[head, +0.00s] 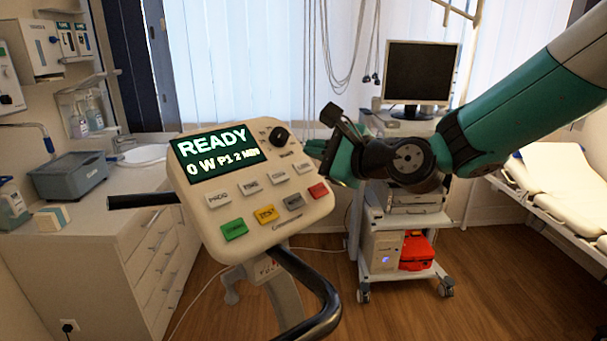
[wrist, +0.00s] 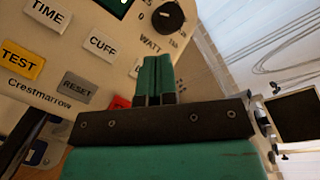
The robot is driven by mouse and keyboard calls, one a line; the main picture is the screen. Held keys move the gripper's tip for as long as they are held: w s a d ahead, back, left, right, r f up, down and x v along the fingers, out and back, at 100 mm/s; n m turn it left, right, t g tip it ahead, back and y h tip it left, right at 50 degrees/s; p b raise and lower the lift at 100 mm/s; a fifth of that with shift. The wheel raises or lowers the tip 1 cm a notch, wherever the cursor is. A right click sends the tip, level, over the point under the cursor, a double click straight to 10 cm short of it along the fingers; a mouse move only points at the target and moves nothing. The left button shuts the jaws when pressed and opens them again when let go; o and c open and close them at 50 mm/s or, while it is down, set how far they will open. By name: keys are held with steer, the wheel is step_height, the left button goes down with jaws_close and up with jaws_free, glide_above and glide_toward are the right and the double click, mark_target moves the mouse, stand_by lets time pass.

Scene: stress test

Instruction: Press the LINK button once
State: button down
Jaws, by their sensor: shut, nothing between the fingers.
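The cream control panel (head: 205,222) faces me in the head view, its green display (head: 217,154) reading READY and 0 W P1. The upper button row has several pale buttons; the rightmost one (head: 302,168) is past CUFF (head: 277,176), its label too small to read. My gripper (head: 311,150) is shut and empty, at the panel's upper right edge. Its green fingers (wrist: 158,62) point at the panel; contact cannot be told.
Beside the fingers are a black dial (head: 279,137) and a red button (head: 318,190); the red one is partly hidden in the wrist view. Grey RESET (head: 293,201) and yellow TEST (head: 266,215) lie lower. Black handlebars (head: 318,290) stick out below. A trolley (head: 375,225) stands behind.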

steer(key=shift+w+a+f, duration=0.35)
steer(key=shift+w+f, duration=0.1)
steer(key=shift+f, duration=0.25)
steer(key=shift+f, duration=0.1)
stand_by(1.5)
steer(key=shift+w+a+f, duration=0.2)
steer(key=shift+f, duration=0.05)
steer(key=shift+w+a+f, duration=0.1)
steer(key=shift+w+f, duration=0.05)
steer(key=shift+f, duration=0.1)
stand_by(0.7)
stand_by(0.3)
steer(key=shift+s+d+r, duration=0.3)
steer(key=shift+s+r, duration=0.05)
steer(key=shift+r, duration=0.25)
steer(key=shift+s+d+r+p, duration=0.3)
steer(key=shift+r+p, duration=0.1)
steer(key=shift+r, duration=0.2)
steer(key=shift+s+d+r+p, duration=0.2)
steer(key=shift+s+r+p, duration=0.15)
steer(key=shift+r, duration=0.2)
steer(key=shift+s+d+r+p, duration=0.45)
steer(key=shift+s+d+r, duration=0.1)
steer(key=shift+r, duration=0.25)
